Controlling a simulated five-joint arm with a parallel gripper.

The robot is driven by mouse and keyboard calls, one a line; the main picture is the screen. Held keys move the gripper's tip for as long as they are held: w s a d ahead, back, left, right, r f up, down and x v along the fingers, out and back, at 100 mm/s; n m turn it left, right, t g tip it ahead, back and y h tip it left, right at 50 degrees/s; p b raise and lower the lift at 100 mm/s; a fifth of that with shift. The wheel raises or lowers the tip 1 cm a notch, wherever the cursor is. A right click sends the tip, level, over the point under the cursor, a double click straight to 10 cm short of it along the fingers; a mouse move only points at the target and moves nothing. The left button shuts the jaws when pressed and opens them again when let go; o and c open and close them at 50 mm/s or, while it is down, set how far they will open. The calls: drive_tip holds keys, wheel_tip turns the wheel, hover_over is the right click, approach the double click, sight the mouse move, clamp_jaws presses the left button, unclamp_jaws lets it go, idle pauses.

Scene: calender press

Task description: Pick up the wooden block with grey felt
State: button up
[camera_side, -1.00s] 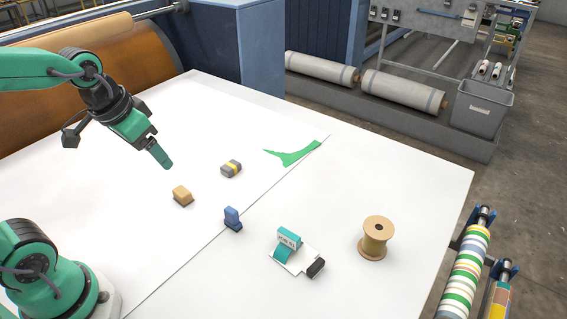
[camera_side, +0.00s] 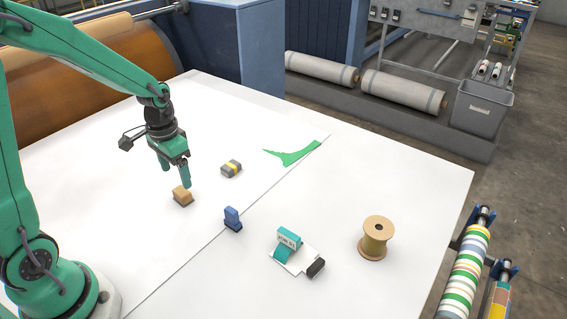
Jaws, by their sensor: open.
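The wooden block (camera_side: 181,197) is tan with a dark grey layer at its base, and it rests on the white table left of centre. My gripper (camera_side: 177,178) points down just above and behind the block, with its fingers apart. One green finger hangs close to the block's upper right edge; I cannot tell whether it touches. The gripper is open and holds nothing. The finger hides a little of the block's far side.
A blue block (camera_side: 233,218) stands to the lower right. A teal dispenser (camera_side: 288,240), a thread spool (camera_side: 376,238) and a green scrap (camera_side: 293,155) lie farther right. The white table (camera_side: 330,205) is otherwise mostly clear.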

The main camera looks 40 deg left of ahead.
sight(181, 191)
drive_tip(key=shift+w+a+f, duration=0.1)
drive_tip(key=shift+f, duration=1.45)
drive_tip(key=shift+f, duration=0.1)
drive_tip(key=shift+w+a+f, duration=0.15)
drive_tip(key=shift+f, duration=2.35)
drive_tip(key=c, duration=1.1)
drive_tip(key=shift+o, duration=0.2)
drive_tip(key=shift+r, duration=0.1)
